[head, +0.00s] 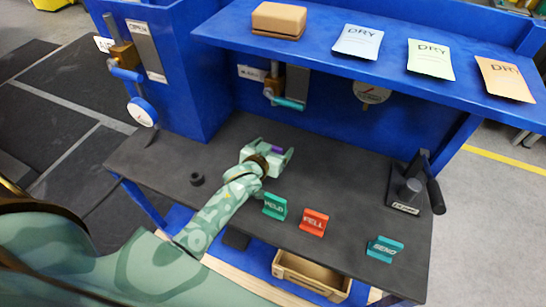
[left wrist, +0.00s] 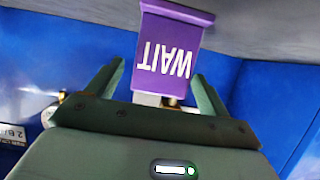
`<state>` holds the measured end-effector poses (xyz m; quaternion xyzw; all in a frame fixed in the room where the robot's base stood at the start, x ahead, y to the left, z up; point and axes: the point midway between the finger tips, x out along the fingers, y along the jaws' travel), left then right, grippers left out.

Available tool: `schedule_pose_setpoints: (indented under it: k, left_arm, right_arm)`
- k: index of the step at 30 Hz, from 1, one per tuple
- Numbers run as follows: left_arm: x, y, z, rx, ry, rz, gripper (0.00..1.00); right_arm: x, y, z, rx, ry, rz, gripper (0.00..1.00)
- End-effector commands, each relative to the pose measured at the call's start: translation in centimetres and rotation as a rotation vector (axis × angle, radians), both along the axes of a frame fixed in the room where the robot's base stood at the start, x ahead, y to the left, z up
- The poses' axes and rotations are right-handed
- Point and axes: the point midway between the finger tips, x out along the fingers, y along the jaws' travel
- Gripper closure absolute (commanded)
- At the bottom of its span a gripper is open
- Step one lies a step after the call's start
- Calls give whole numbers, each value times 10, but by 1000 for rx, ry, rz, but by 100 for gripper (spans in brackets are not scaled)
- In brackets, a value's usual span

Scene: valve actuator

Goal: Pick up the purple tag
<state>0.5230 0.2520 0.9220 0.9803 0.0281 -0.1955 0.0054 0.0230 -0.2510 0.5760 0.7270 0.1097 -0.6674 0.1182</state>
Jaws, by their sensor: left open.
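The purple tag (head: 277,150), marked WAIT, stands on the dark bench top, and mostly its top edge shows in the head view. In the left wrist view the purple tag (left wrist: 172,50) appears upside down between my fingers, with a gap on each side. My left gripper (head: 272,153) is open around it from the near side. The left gripper also shows in the left wrist view (left wrist: 161,82), its two fingers spread apart. My right gripper is in neither view.
A green HOLD tag (head: 275,206), a red FELL tag (head: 313,222) and a teal SEND tag (head: 384,249) stand nearer the front edge. A black lever device (head: 410,190) is at right. A blue shelf (head: 325,58) overhangs the back.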

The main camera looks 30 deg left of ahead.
Motion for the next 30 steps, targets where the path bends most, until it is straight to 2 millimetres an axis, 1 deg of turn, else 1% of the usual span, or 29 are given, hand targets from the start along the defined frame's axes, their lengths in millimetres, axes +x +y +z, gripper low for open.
schedule_pose_setpoints:
  k: [2, 3, 5, 6, 8, 16, 20, 23, 26, 29, 30]
  left_arm:
    - [0, 0, 1, 0, 0, 0, 20]
    - [0, 0, 1, 0, 0, 0, 26]
    - [0, 0, 1, 0, 0, 0, 42]
    - [0, 0, 1, 0, 0, 0, 53]
    - [-1, 0, 1, 0, 0, 0, 69]
    - [-1, 0, 1, 0, 0, 0, 69]
    - [-1, 0, 7, 0, -2, 0, 69]
    - [0, 0, 18, -1, -3, 0, 69]
    - [0, 0, 36, 0, -4, 0, 69]
    - [-16, -1, 53, 0, -2, 0, 69]
    - [-22, -1, 61, -1, -3, -1, 69]
  right_arm:
    - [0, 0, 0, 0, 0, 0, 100]
    - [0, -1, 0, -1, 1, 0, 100]
    - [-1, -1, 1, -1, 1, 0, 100]
    - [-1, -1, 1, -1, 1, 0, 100]
    - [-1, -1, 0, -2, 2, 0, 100]
    - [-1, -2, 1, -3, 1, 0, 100]
    - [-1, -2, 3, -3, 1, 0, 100]
    - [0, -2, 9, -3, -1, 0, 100]
    - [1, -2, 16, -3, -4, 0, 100]
    - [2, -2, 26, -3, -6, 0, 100]
    - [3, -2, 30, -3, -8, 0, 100]
